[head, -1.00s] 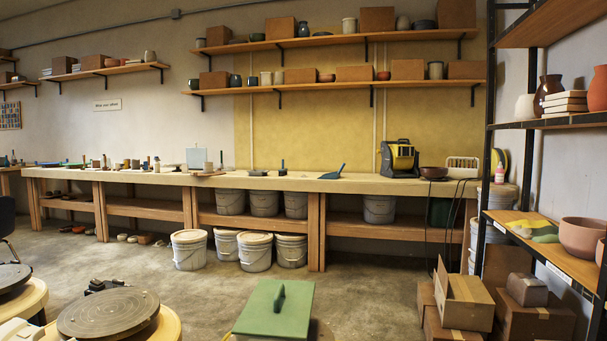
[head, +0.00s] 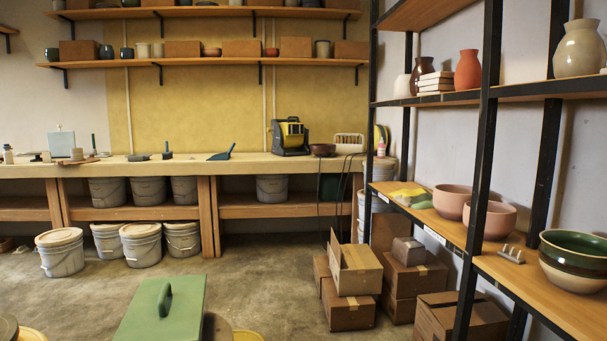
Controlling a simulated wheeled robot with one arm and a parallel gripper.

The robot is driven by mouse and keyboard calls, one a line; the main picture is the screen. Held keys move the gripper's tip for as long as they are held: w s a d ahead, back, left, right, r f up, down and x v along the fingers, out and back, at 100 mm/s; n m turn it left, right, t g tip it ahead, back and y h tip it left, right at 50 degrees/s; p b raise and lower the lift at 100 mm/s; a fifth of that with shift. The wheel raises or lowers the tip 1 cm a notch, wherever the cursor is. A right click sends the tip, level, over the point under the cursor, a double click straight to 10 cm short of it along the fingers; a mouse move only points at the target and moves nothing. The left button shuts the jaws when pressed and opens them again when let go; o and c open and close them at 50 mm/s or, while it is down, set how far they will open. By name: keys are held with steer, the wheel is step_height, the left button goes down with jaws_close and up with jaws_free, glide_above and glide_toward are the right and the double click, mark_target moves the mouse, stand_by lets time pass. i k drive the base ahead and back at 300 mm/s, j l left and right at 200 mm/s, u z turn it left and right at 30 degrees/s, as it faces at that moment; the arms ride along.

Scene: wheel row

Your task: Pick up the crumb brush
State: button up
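I cannot make out a crumb brush for certain. On the long workbench (head: 240,166), a small dark tool with an upright handle (head: 167,153) could be a brush, but it is too small to tell. A dark flat item (head: 138,157) lies just left of it. A blue dustpan-like tool (head: 221,154) with a raised handle lies to its right. My gripper is not in view.
A green slab with a handle (head: 185,315) stands low in the foreground. Lidded buckets (head: 60,256) stand before the bench. Cardboard boxes (head: 352,270) and a black-framed shelf (head: 480,190) with bowls fill the right. The floor (head: 255,285) between is clear.

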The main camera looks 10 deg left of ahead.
mark_target(167, 156)
steer(key=i+l, duration=0.1)
steer(key=i, duration=0.35)
steer(key=i+l+u, duration=0.1)
steer(key=i, duration=0.35)
steer(key=i+l, duration=0.1)
steer(key=i, duration=0.35)
steer(key=i+j+u, duration=0.2)
steer(key=i+u, duration=0.3)
steer(key=i, duration=0.15)
steer(key=i+u, duration=0.45)
steer(key=i, duration=0.25)
steer(key=i+l+u, duration=0.35)
steer(key=i+u, duration=0.15)
steer(key=i, duration=0.15)
steer(key=i+j+u, duration=0.15)
steer(key=i, duration=1.2)
steer(key=i+j+u, duration=0.15)
steer(key=i, duration=1.25)
